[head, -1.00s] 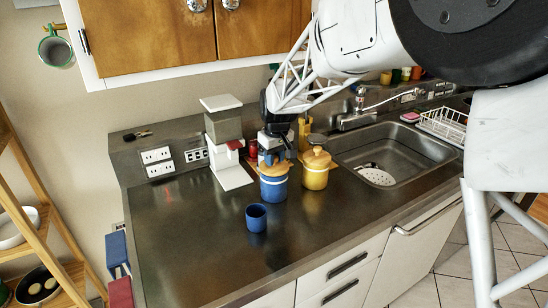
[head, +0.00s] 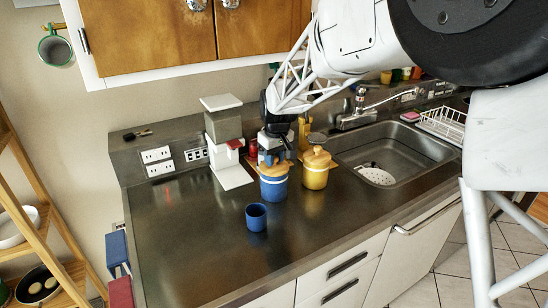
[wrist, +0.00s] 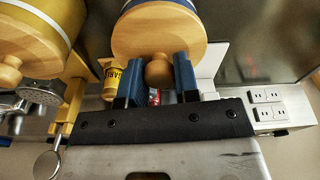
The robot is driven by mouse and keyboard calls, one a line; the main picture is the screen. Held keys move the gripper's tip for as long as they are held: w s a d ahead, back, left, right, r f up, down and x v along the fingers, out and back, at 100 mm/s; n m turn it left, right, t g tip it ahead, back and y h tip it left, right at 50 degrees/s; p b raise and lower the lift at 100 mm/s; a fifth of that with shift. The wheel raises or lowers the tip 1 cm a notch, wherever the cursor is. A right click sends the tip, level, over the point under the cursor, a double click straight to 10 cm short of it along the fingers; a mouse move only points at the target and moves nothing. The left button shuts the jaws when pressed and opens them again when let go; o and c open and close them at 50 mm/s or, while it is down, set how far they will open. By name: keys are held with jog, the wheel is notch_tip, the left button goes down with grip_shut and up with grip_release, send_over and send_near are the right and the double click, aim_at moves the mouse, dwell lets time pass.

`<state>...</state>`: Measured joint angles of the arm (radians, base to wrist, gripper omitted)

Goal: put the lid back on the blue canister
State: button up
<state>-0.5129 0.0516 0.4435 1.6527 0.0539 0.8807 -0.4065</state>
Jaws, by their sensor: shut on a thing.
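The blue canister (head: 274,187) stands upright on the counter, left of the yellow canister. Its round wooden lid (wrist: 157,33) sits at its top; in the wrist view the lid covers most of the blue body, of which only a strip shows. My gripper (wrist: 159,76) is shut on the lid's wooden knob (wrist: 159,70), with a blue finger on each side. In the head view my gripper (head: 271,157) is right above the blue canister and hides part of the lid. I cannot tell whether the lid is fully seated.
The yellow canister (head: 315,178) with its own wooden lid stands close on the right. A blue cup (head: 256,217) stands in front. A white grinder-like appliance (head: 226,140) is behind left. The sink (head: 395,152) lies to the right. The left counter is clear.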

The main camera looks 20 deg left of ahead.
dwell(0.7)
jog(key=o, duration=1.5)
jog(key=shift+c, duration=0.2)
jog(key=shift+r, duration=0.1)
jog(key=shift+r, duration=3.4)
jog(key=shift+c, duration=0.3)
grip_shut()
